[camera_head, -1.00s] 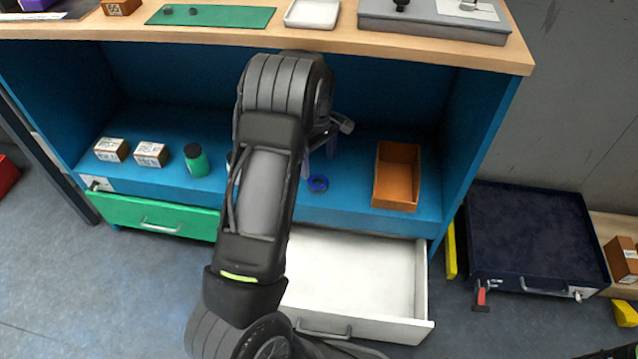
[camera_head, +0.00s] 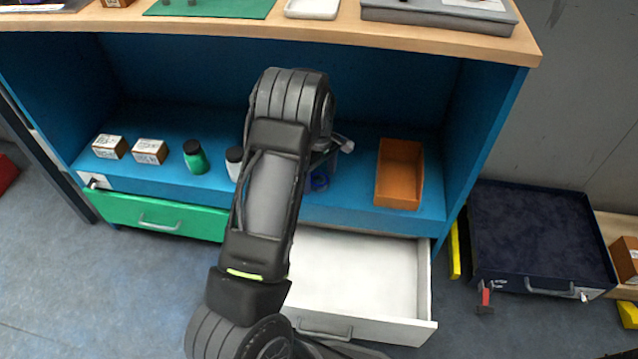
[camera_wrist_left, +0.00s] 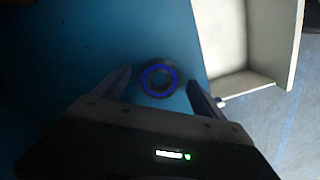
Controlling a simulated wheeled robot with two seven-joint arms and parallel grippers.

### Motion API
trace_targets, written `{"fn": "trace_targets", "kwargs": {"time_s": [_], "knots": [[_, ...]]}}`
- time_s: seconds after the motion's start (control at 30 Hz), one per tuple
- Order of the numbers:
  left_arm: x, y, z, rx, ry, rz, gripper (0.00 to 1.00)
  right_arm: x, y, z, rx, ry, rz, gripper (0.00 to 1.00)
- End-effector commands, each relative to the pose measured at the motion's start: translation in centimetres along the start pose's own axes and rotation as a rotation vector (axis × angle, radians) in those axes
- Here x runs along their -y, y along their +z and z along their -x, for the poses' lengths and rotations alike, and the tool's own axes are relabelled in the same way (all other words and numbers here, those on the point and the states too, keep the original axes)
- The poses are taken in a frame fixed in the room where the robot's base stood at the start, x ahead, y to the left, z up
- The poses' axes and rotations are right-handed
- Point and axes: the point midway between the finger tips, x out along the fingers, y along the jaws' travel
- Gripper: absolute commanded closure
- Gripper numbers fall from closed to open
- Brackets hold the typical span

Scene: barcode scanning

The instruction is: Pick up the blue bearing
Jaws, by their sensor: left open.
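The blue bearing (camera_head: 319,180) is a small ring lying on the blue shelf (camera_head: 350,214), partly hidden by my gripper in the head view. In the left wrist view the bearing (camera_wrist_left: 160,78) shows as a dark disc with a bright blue ring. My left gripper (camera_wrist_left: 163,88) is open, with one finger on each side of the bearing and gaps between them. The fingers do not appear to touch it. In the head view my left gripper (camera_head: 325,172) is mostly hidden behind its own arm. My right gripper is not in view.
An orange bin (camera_head: 398,173) stands right of the bearing. Left are a white-and-dark jar (camera_head: 234,163), a green jar (camera_head: 196,158) and two small boxes (camera_head: 150,151). A white drawer (camera_head: 355,275) is open below. The worktop (camera_head: 330,30) overhangs the shelf.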

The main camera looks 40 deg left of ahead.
Motion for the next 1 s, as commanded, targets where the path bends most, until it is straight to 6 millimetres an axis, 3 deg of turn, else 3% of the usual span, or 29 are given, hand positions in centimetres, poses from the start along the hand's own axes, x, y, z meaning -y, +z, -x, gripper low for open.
{"fn": "trace_targets", "kwargs": {"time_s": [0.6,1.0], "knots": [[-0.01,-0.01,-0.08,0.0,0.0,0.001,0.19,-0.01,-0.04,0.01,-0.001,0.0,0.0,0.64],[-0.01,-0.01,-0.09,0.0,0.0,0.001,0.52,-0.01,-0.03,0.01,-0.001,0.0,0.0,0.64]]}}
